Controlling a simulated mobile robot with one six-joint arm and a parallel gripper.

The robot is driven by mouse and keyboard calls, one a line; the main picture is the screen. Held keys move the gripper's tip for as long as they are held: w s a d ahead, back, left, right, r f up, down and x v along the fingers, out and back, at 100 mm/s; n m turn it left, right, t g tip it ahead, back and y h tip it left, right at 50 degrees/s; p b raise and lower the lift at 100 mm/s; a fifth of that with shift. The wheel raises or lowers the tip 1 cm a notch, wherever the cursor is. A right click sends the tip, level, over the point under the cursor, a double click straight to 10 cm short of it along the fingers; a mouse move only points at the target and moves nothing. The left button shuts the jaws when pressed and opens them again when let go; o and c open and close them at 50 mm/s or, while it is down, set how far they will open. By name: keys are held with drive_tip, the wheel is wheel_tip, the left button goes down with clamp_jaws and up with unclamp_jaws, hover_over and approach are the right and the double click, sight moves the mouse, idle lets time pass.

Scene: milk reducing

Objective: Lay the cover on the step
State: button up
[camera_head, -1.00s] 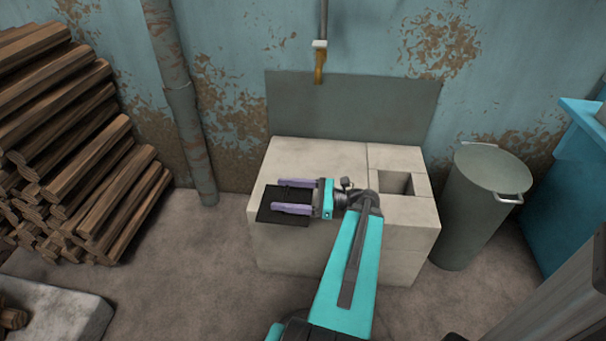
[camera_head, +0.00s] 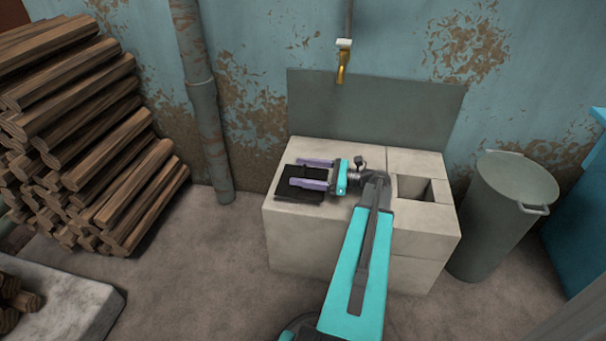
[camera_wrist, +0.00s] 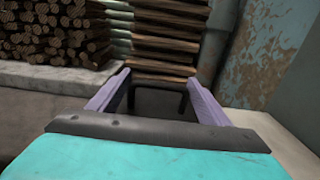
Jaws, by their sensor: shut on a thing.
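The cover (camera_head: 297,198) is a thin black square plate with a raised handle. My gripper (camera_head: 296,172) is shut on the cover's handle, which spans the gap between its two purple fingers. The cover lies over the left part of a pale stone block's top (camera_head: 378,158), and I cannot tell if it touches. In the wrist view the dark cover (camera_wrist: 155,104) and its handle show between the fingers. No part is labelled as the step; a low pale slab (camera_head: 75,308) lies at the lower left.
A square opening (camera_head: 413,190) is in the block's right side. A grey bin (camera_head: 505,215) stands to its right. Stacked logs (camera_head: 90,150) and a pipe (camera_head: 205,110) are on the left. A tap (camera_head: 343,66) hangs above. The floor left of the block is clear.

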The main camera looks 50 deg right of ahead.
sight(306, 171)
drive_tip(key=shift+w+d+f+b, duration=0.2)
drive_tip(key=shift+w+d+b, duration=0.25)
drive_tip(key=shift+w+d, duration=1.25)
drive_tip(key=shift+s, duration=0.1)
drive_tip(key=shift+f+b, duration=0.8)
drive_tip(key=shift+f, duration=0.95)
drive_tip(key=shift+f, duration=0.2)
drive_tip(key=o, duration=1.4)
drive_tip(key=shift+r, duration=0.25)
drive_tip(key=p+v, duration=0.3)
drive_tip(key=v, duration=0.9)
drive_tip(key=shift+f, duration=0.1)
